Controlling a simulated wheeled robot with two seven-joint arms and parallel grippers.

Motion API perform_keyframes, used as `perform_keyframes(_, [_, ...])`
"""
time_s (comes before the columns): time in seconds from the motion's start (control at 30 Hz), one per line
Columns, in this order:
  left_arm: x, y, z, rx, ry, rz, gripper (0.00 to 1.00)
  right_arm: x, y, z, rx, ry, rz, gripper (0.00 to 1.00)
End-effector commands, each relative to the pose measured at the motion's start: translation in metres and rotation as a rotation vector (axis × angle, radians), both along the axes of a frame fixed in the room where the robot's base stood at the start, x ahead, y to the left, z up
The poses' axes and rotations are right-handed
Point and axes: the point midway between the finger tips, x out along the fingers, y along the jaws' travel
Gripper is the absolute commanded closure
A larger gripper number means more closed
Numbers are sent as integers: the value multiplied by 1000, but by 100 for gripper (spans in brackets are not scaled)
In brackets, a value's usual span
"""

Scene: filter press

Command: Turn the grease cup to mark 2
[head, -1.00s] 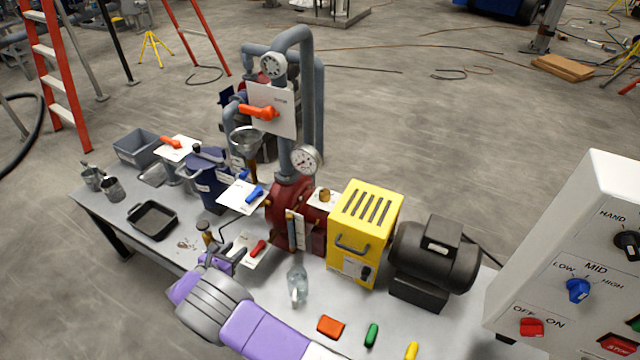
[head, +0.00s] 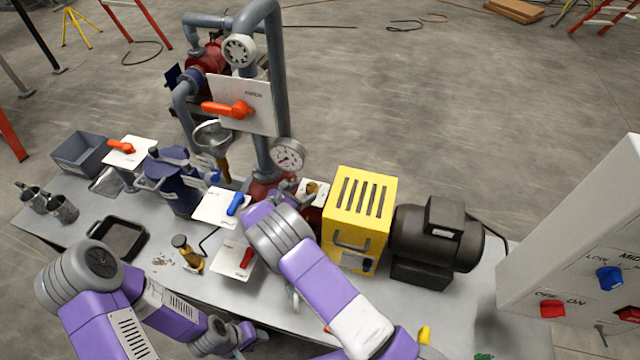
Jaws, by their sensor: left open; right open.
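The grease cup, a small brass cap (head: 313,188), sits on a white marked plate between the dark red pump (head: 262,188) and the yellow guard box. Its marks are too small to read. My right gripper (head: 284,203), at the end of the purple and grey arm, is just left of the cup. It is open, with its fingers mostly hidden by my wrist, and I cannot tell whether it touches the cup. My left gripper (head: 238,337) is low at the table's front edge, open and empty, away from the cup.
The yellow box (head: 357,215) and black motor (head: 437,240) stand right of the cup. A pressure gauge (head: 288,154) and pipes rise behind it. A red lever (head: 246,258) and blue lever (head: 235,203) lie left. A control cabinet (head: 570,240) stands at right.

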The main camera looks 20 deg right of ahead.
Motion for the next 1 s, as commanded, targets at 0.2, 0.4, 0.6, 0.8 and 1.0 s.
perform_keyframes(0.2, [0,0,0,0,0,1,57,17,-32,-14,0,1,-7,31])
perform_keyframes(0.4, [0,0,0,0,0,0,57,27,-46,-20,-1,-1,-5,31])
perform_keyframes(0.6, [0,0,0,0,-1,0,57,28,-47,-21,-1,0,-4,31])
perform_keyframes(0.8, [0,0,0,0,-1,0,57,28,-47,-21,-1,-1,-4,46])
perform_keyframes(1.0, [0,0,0,0,-1,0,57,28,-47,-21,-1,-1,-4,77])
